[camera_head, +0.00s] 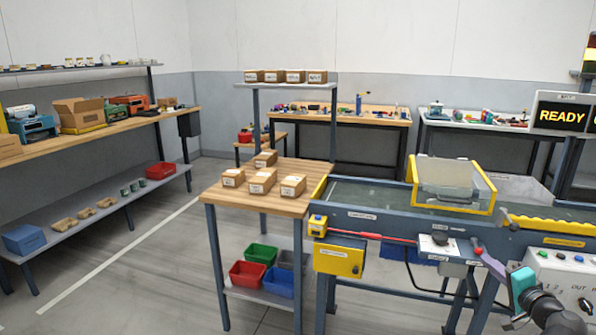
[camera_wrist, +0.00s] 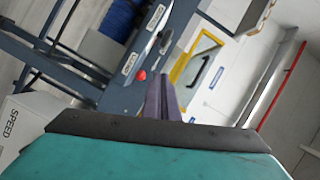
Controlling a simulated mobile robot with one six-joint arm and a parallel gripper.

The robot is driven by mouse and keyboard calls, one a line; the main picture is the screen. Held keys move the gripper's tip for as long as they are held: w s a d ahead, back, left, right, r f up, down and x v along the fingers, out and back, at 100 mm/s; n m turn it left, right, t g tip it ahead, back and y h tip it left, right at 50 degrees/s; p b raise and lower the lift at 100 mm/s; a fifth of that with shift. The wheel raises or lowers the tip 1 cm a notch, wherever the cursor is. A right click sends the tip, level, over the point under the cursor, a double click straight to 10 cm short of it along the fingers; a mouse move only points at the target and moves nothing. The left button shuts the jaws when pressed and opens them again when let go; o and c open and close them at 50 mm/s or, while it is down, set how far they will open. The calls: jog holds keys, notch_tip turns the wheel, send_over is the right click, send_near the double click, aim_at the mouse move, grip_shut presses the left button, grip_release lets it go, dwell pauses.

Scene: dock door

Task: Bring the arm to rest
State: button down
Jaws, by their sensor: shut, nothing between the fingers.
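My gripper (camera_head: 487,258) shows at the lower right of the head view, in front of the conveyor's side rail. Its purple fingers are shut and empty, and they point up and left. The teal wrist and dark arm links are below and right of it. In the wrist view the fingers (camera_wrist: 163,97) are together in the middle, above the teal wrist housing. A red knob (camera_wrist: 141,75) appears just left of the fingertips; I cannot tell whether they touch it. Much of my arm is outside the picture.
The conveyor (camera_head: 375,192) with a yellow-framed guard (camera_head: 449,201) runs behind the gripper. A control panel (camera_head: 562,272) stands close on the right. A wooden table (camera_head: 300,204) bears several boxes. A READY screen (camera_head: 562,116) is at the right. Open floor (camera_head: 135,262) lies at the left.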

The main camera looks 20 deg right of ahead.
jog(key=w+a+f+n+y+p, duration=0.2)
jog(key=w+a+f+y, duration=0.25)
jog(key=w+a, duration=0.6)
jog(key=w+a+f+n+y+p, duration=0.25)
jog(key=w+a+f, duration=0.25)
jog(key=w+a, duration=0.55)
jog(key=w+a+f+n+g+y+p, duration=0.1)
jog(key=w+a+f+g+y, duration=0.1)
jog(key=a+f, duration=0.45)
jog(key=w+a+f+n+g+y+p, duration=0.1)
jog(key=a+f+n+g+y+p, duration=0.15)
jog(key=a, duration=0.75)
jog(key=w+a+f+g+y+p, duration=0.1)
jog(key=w+a+f+g, duration=0.1)
jog(key=a+f, duration=0.5)
jog(key=s+a+f+n+g+p, duration=0.25)
jog(key=s+a+f+g, duration=0.45)
jog(key=a, duration=0.5)
jog(key=s+a+f+n+g+p, duration=0.2)
jog(key=s+a+f+n, duration=0.25)
jog(key=s+a, duration=0.65)
jog(key=s+f+n+g+h+p, duration=0.1)
jog(key=s+f+n+g+h, duration=0.25)
jog(key=s, duration=0.75)
jog(key=s+d+f+g+h, duration=0.2)
jog(key=s+d, duration=0.1)
jog(key=d, duration=0.4)
jog(key=shift+s+f+h, duration=0.25)
jog(key=shift+s+h, duration=0.15)
